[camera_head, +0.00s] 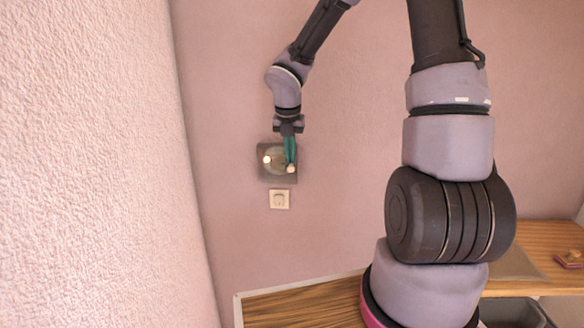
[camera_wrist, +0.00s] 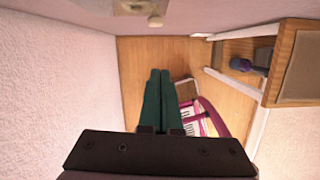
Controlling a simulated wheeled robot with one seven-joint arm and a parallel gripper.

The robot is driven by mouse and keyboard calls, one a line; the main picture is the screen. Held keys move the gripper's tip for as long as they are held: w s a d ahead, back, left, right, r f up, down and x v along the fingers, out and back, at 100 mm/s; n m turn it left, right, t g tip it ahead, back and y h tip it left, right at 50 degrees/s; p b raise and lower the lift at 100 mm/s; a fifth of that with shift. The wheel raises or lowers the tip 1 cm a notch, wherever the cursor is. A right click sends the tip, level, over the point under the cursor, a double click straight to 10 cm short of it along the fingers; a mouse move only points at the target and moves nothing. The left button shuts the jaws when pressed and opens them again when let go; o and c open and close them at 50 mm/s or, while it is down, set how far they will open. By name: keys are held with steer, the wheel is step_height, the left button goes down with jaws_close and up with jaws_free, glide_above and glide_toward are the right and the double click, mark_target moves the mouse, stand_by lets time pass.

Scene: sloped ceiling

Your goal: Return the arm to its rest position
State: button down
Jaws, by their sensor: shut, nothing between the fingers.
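My arm reaches across the head view to the pink wall. My gripper (camera_head: 290,164) has green fingers that are shut with nothing between them. In the head view, the fingertips overlap the right part of a grey square wall plate (camera_head: 265,177), close to a small pale knob (camera_head: 291,169). I cannot tell whether they touch it. In the wrist view, the two green fingers (camera_wrist: 160,74) lie side by side. A pale fixture with a knob (camera_wrist: 155,21) shows at the top edge, beyond the fingertips.
A small cream wall fitting (camera_head: 279,199) sits below the plate. A wooden surface (camera_head: 310,303) lies low in the head view, with a small reddish object (camera_head: 569,259) at right and a grey bin (camera_head: 515,313) below. A textured wall (camera_head: 85,170) fills the left side.

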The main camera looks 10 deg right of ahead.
steer(key=s+d+r+m+t+y, duration=0.1)
steer(key=s+d+r+m+t, duration=0.1)
steer(key=s+r+m, duration=0.9)
steer(key=s+d+r+m+t+y, duration=0.2)
steer(key=s+r+m, duration=0.9)
steer(key=m, duration=1.3)
steer(key=shift+d+t, duration=0.3)
steer(key=shift+d, duration=0.4)
steer(key=shift+s, duration=0.1)
